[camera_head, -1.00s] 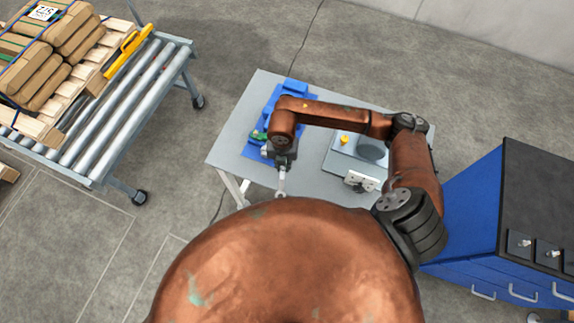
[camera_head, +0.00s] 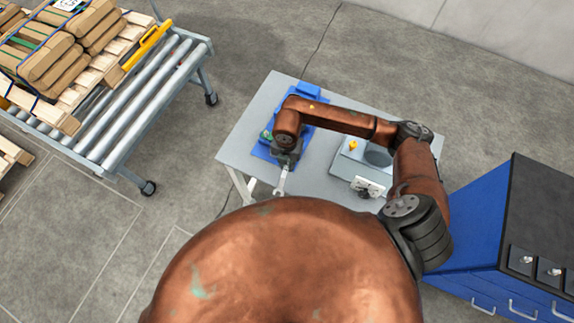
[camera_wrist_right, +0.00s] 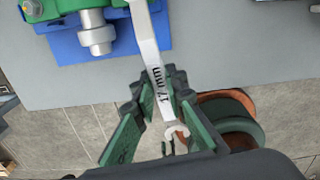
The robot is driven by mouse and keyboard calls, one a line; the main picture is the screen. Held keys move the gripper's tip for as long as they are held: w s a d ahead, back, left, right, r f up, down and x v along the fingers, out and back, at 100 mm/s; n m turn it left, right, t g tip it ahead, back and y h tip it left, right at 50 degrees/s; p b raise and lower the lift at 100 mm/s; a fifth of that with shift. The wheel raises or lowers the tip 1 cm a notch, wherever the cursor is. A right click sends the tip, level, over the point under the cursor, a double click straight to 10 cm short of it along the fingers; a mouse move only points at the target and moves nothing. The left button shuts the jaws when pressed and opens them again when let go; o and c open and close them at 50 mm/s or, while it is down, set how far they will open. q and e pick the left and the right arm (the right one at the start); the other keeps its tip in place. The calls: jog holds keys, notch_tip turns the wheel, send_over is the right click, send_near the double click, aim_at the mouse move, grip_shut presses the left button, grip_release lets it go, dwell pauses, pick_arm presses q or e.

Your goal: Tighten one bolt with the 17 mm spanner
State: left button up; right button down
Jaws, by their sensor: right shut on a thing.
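My right gripper (camera_wrist_right: 160,90) is shut on the 17 mm spanner (camera_wrist_right: 150,50), whose "17 mm" marking shows between the green finger pads. The spanner's near open end hangs below the fingers. Its far end runs past the top edge of the right wrist view, so its contact with any bolt is hidden. A silver bolt-like part (camera_wrist_right: 96,36) sticks out of a green fixture (camera_wrist_right: 68,6), left of the spanner, over a blue mat (camera_wrist_right: 75,46). In the head view, my right gripper (camera_head: 286,158) is at the table's left part, with the spanner (camera_head: 281,182) pointing toward me. My left gripper is not in view.
The grey table (camera_head: 240,140) also bears a grey box (camera_head: 352,170) with a yellow knob (camera_head: 352,146). A blue drawer cabinet (camera_head: 470,225) stands at right. A roller conveyor (camera_head: 130,105) with a loaded pallet is at upper left. Floor is free between conveyor and table.

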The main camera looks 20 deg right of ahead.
jog(key=shift+r+p, duration=0.85)
jog(key=shift+r, duration=0.4)
jog(key=shift+r+p, duration=1.85)
jog(key=shift+r, duration=0.7)
jog(key=shift+f, duration=0.1)
